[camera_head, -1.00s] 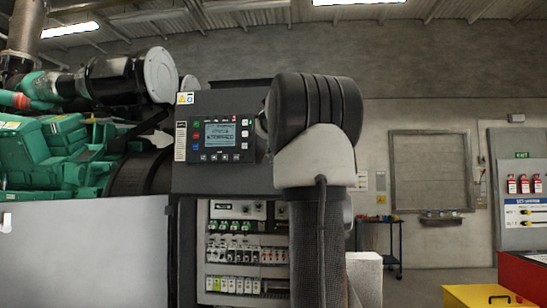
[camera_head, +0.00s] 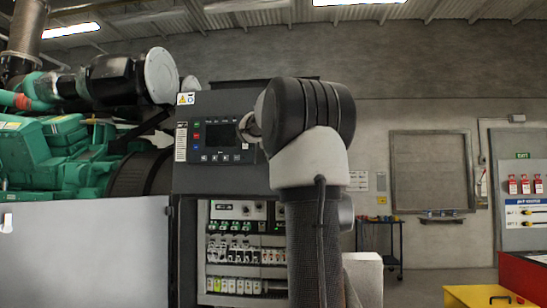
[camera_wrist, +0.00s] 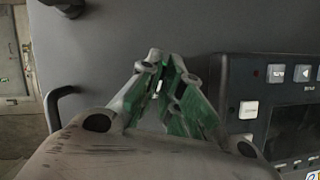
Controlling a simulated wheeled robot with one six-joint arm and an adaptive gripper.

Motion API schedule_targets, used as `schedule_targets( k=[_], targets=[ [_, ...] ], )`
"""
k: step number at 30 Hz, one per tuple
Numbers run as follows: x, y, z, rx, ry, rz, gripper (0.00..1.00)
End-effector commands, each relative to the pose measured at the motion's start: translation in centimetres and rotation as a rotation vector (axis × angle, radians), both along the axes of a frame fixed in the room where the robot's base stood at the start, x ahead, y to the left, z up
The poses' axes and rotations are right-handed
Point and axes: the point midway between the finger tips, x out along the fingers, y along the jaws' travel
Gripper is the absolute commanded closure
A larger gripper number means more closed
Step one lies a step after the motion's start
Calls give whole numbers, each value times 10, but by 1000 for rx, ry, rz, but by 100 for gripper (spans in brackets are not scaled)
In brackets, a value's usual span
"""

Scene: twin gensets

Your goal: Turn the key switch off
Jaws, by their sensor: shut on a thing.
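The control panel (camera_head: 222,185) is a dark grey box with a display (camera_head: 222,134), which is dark now; the display unit also shows at the right in the wrist view (camera_wrist: 290,125). My gripper (camera_wrist: 168,68) is at the panel face, left of the display unit in the wrist view. Its fingers with green pads close together on the key switch, which is mostly hidden between them; only a small pale bit shows there. In the head view, a metal part of my gripper (camera_head: 248,127) shows beside the display, and my arm hides the rest.
An open cabinet (camera_head: 238,250) with rows of breakers lies below the panel. A grey door panel (camera_head: 85,255) and the green genset (camera_head: 50,155) stand at the left. A black handle (camera_wrist: 52,105) sticks out left of my gripper.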

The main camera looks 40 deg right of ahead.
Motion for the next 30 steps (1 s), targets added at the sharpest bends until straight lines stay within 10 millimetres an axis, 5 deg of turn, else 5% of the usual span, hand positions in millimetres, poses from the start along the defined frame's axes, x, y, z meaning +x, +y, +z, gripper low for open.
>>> schedule_targets(
  k=[12,30],
  targets=[
    [1,1,0,-160,188,0,100],
    [1,1,0,-199,234,1,100]
  ],
)
